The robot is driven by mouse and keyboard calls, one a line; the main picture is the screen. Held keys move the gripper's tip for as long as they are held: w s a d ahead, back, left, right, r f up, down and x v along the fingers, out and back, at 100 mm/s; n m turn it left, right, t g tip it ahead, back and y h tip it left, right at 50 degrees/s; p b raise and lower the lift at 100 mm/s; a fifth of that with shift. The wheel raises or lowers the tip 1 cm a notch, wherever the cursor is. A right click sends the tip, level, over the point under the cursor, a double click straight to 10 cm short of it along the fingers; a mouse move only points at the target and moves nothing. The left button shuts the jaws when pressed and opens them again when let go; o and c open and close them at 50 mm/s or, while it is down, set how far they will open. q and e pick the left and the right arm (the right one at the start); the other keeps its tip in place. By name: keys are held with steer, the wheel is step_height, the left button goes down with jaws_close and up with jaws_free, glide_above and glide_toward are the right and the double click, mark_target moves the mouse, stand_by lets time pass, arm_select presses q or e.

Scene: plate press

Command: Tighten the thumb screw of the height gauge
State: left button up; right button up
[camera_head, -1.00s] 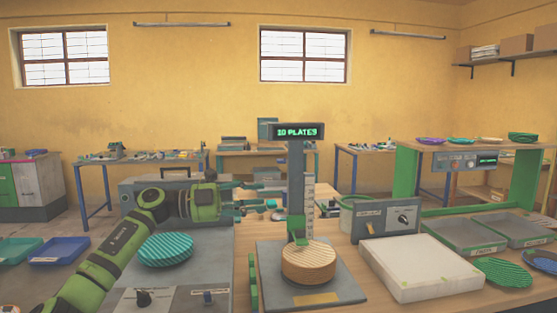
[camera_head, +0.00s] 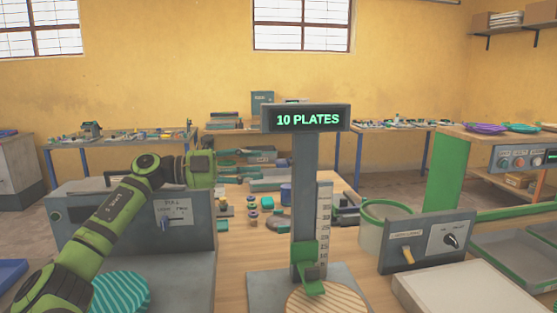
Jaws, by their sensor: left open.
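The height gauge is a grey column (camera_head: 305,205) with a scale (camera_head: 324,215) on its right side. A lit display on top (camera_head: 307,119) reads "10 PLATES". A green slider (camera_head: 306,262) sits low on the column, just above a round tan striped stack of plates (camera_head: 326,300). I cannot make out the thumb screw clearly. My left gripper (camera_head: 252,164) is open and empty, left of the column at about its upper half in the picture, apart from it. Its fingers point right. My right gripper is not in view.
A grey control box (camera_head: 140,232) stands behind my left arm, with teal ribbed plates (camera_head: 120,293) in front. Right of the gauge are a green-rimmed bin (camera_head: 386,212), a panel with a knob and yellow lever (camera_head: 428,242) and a white slab (camera_head: 465,290). Small parts lie behind the gauge.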

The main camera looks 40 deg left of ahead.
mark_target(280, 161)
arm_select(q)
steer(key=shift+w+d+r+p, duration=0.25)
steer(key=shift+d+p, duration=0.15)
steer(key=shift+d, duration=0.1)
steer(key=shift+w+d+r+p, duration=0.25)
steer(key=shift+d+p, duration=0.15)
steer(key=shift+d, duration=0.1)
steer(key=x, duration=0.1)
steer(key=p+x, duration=0.2)
steer(key=x, duration=0.1)
steer(key=shift+w+a+f, duration=0.1)
steer(key=shift+w+f, duration=0.05)
steer(key=shift+f, duration=0.15)
steer(key=shift+w+f, duration=0.1)
steer(key=shift+w, duration=0.1)
jaws_close()
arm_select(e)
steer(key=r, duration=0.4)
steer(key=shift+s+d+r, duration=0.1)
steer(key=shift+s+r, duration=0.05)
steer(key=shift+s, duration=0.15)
